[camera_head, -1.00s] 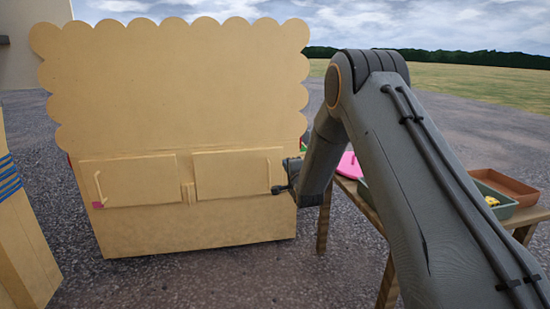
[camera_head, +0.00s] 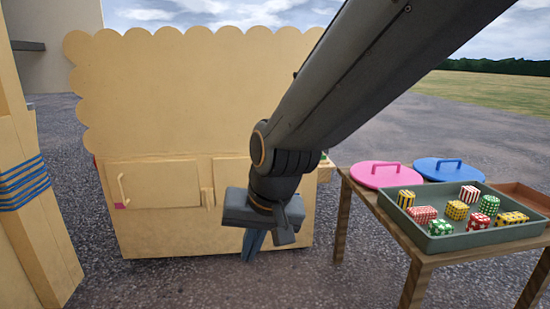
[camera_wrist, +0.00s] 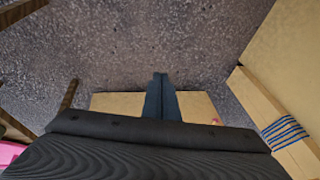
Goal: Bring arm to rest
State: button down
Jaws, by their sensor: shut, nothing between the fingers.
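My gripper (camera_head: 255,245) hangs fingers-down in front of the cream scalloped stall (camera_head: 190,90) in the head view. Its fingers are together with nothing between them. In the wrist view the closed fingers (camera_wrist: 161,90) point away over the grey ground, with the cream panel behind them. My forearm crosses the head view from the upper right and hides part of the stall's right door (camera_head: 228,172). The stall's left door (camera_head: 155,185) looks shut.
A wooden table (camera_head: 425,258) at the right bears a green tray (camera_head: 440,243) with several patterned boxes, a pink lid (camera_head: 375,178), a blue lid (camera_head: 450,172) and a brown tray (camera_head: 525,195). A cream post with blue bands (camera_head: 22,185) stands at left. Open ground lies between.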

jog(key=s+d+n+g+h, duration=0.1)
jog(key=s+d+n+g, duration=0.1)
jog(key=s, duration=0.6)
jog(key=s+d+n+g, duration=0.2)
jog(key=s+n, duration=0.1)
jog(key=s, duration=0.6)
jog(key=d+r+m+h+p, duration=0.1)
jog(key=d+r+m+p, duration=0.2)
jog(key=d+r+p, duration=0.7)
jog(key=d+r+m+h+p, duration=0.1)
jog(key=d+r+m+p, duration=0.2)
jog(key=d+r+p, duration=0.7)
notch_tip(320, 180, up, 6)
jog(key=p, duration=1.5)
jog(key=shift+w+r+p, duration=0.2)
jog(key=shift+p, duration=0.15)
